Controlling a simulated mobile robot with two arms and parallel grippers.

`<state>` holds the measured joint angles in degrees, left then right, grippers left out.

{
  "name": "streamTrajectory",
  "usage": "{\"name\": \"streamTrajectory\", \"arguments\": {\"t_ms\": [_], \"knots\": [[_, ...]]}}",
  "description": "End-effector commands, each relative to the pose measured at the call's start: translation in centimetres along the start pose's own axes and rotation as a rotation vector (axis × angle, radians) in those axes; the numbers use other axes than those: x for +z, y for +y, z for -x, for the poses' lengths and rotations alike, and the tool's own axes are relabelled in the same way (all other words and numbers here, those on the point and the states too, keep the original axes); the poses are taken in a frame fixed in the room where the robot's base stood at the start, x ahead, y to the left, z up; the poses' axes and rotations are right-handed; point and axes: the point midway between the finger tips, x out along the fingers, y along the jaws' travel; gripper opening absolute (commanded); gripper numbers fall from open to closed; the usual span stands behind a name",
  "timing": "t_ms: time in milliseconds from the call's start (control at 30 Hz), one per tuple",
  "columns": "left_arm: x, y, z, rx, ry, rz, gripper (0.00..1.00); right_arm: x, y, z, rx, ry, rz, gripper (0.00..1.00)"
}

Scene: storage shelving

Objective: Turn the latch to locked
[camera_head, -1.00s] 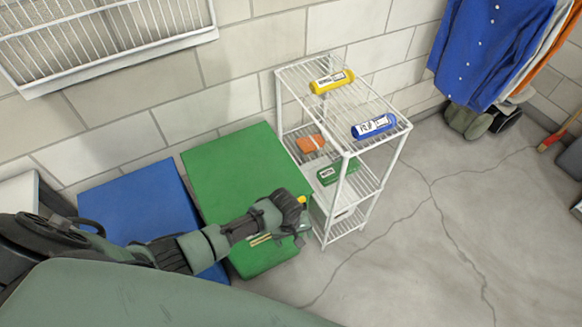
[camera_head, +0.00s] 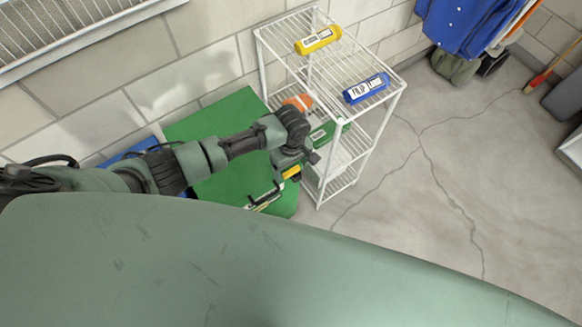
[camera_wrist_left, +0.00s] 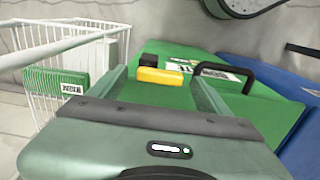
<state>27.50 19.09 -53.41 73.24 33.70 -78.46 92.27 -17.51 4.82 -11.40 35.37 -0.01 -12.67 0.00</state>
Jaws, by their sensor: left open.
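A yellow-and-black piece, which looks like the latch (camera_wrist_left: 160,76), shows in the left wrist view in front of a green box. In the head view its yellow part (camera_head: 291,172) shows at the box's right side, below my wrist. My left gripper (camera_head: 296,163) is open, with one finger on each side of the latch in the wrist picture. I cannot tell whether the fingers touch it. The green box (camera_head: 205,120) has a black handle (camera_wrist_left: 226,68) beside the latch. The latch's exact angle is unclear. My right gripper is not in view.
A white wire rack (camera_head: 335,125) stands close to my left gripper, holding a yellow bottle (camera_head: 318,40), a blue bottle (camera_head: 366,88), an orange item (camera_head: 298,102) and a green item (camera_head: 322,133). A blue box (camera_head: 130,151) lies left. The floor right of the rack is open.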

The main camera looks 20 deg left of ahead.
Motion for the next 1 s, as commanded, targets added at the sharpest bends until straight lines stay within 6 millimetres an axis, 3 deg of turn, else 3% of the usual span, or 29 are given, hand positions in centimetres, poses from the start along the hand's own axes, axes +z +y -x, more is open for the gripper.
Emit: {"name": "streamTrajectory", "arguments": {"t_ms": [367,600,1000], "knots": [[0.0,0.0,-0.9,0.001,0.000,-0.001,0.78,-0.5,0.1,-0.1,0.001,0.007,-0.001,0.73],[0.0,0.0,-0.9,0.001,0.000,-0.001,0.16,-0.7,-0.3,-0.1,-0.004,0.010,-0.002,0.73],[-0.1,-0.1,-0.6,-0.001,-0.001,-0.077,0.16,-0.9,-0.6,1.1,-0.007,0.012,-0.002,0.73]]}}
